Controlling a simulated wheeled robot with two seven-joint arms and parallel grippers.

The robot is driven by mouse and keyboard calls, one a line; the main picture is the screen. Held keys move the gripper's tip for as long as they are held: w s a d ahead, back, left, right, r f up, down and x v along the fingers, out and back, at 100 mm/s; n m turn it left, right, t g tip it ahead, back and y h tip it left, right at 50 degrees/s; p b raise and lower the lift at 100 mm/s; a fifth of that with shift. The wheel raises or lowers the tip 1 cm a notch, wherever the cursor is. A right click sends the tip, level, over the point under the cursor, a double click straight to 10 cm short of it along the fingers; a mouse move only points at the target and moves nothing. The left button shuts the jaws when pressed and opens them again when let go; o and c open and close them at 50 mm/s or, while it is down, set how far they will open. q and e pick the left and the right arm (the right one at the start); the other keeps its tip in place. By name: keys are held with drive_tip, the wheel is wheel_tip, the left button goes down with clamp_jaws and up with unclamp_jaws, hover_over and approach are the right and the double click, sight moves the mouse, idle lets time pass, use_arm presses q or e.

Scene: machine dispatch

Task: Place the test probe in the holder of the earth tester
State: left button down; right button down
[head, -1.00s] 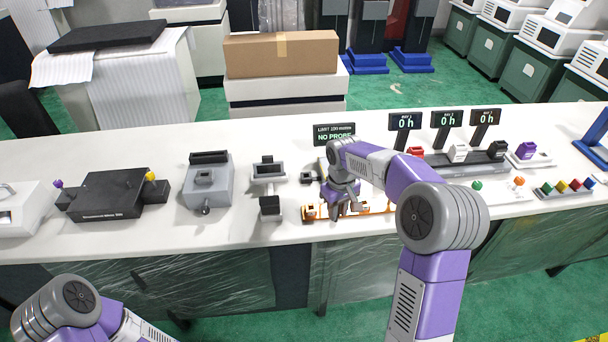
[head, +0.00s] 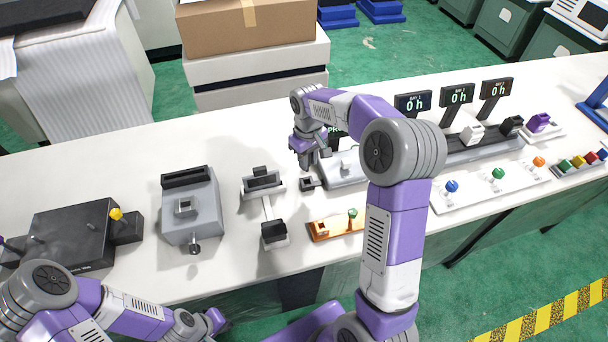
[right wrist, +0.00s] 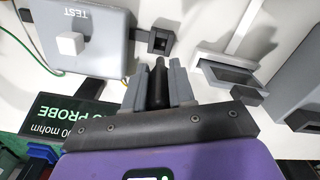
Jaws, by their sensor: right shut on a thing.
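My right gripper (head: 312,160) is shut on the black test probe (right wrist: 157,82), which stands between its two grey fingers in the right wrist view. The earth tester (head: 345,168) is a grey box, partly hidden by my right arm; its face (right wrist: 85,32) reads TEST and has a white button. Its holder, a small dark square socket (head: 307,184), sticks out on its left side. In the right wrist view the holder (right wrist: 157,41) is just beyond the probe, apart from it in the picture. My left gripper (head: 212,322) is low at the left; its jaws are unclear.
An orange tray (head: 322,238) with a green-topped piece lies in front of the tester. A grey stand (head: 263,182) and a grey device (head: 190,218) are to the left. The tester's display (right wrist: 68,125) reads PROBE, partly covered. White table (head: 120,165) is bare between devices.

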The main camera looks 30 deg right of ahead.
wheel_tip(320, 180, down, 3)
drive_tip(key=shift+s+r, duration=0.1)
drive_tip(key=shift+s, duration=0.05)
drive_tip(key=shift+f+b, duration=0.85)
drive_tip(key=shift+f, duration=1.5)
drive_tip(key=shift+f, duration=0.1)
drive_tip(key=shift+f, duration=0.15)
drive_tip(key=c, duration=0.9)
unclamp_jaws()
drive_tip(key=shift+c, duration=0.2)
wheel_tip(320, 180, up, 11)
drive_tip(key=p, duration=0.2)
drive_tip(key=shift+p, duration=0.4)
drive_tip(key=shift+r, duration=0.75)
